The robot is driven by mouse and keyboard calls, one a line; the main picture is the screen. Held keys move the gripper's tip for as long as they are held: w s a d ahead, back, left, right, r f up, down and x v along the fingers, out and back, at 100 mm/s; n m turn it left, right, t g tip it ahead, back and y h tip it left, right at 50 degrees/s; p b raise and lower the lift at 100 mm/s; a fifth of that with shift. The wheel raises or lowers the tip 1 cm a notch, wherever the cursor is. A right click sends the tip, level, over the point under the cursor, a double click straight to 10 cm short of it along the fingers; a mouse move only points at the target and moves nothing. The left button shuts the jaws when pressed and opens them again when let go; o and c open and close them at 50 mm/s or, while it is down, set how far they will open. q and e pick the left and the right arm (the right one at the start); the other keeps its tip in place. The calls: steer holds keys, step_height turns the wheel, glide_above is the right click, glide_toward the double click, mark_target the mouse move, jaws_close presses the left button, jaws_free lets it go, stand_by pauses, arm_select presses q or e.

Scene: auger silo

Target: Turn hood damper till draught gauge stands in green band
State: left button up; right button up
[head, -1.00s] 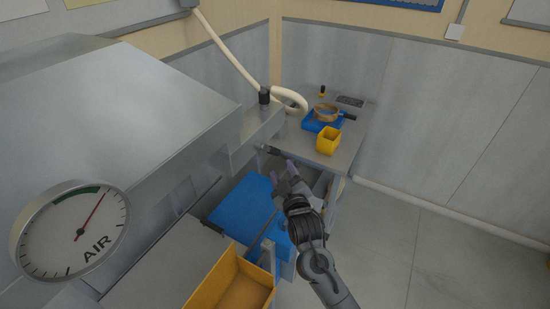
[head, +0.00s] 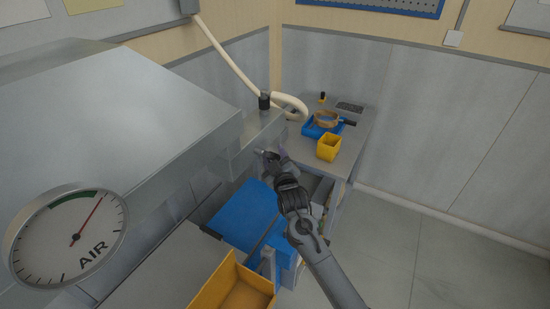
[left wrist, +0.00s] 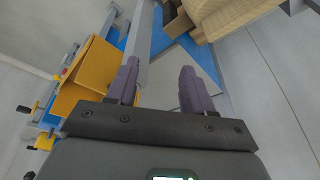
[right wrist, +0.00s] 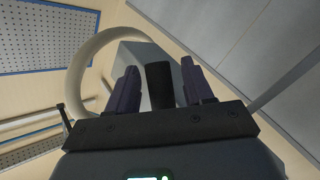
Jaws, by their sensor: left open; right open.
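The round draught gauge (head: 68,240) marked AIR is at the lower left of the head view. Its red needle points up and right, just right of the green band's right end. The metal hood (head: 120,120) fills the left. My right gripper (head: 270,158) is open below the hood's far end box (head: 255,137). In the right wrist view, a black handle (right wrist: 159,86), apparently the damper's, stands between my open right fingers (right wrist: 158,88); contact cannot be told. My left gripper (left wrist: 157,88) is open and empty, outside the head view.
A bench (head: 355,150) at the back holds a blue tray (head: 312,131), a sieve and a yellow box (head: 329,147). A yellow bin (head: 205,292) and a blue surface (head: 240,213) lie below the hood. A cream hose (head: 235,58) curls behind the end box. The right floor is clear.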

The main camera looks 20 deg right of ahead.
jaws_close()
stand_by(0.3)
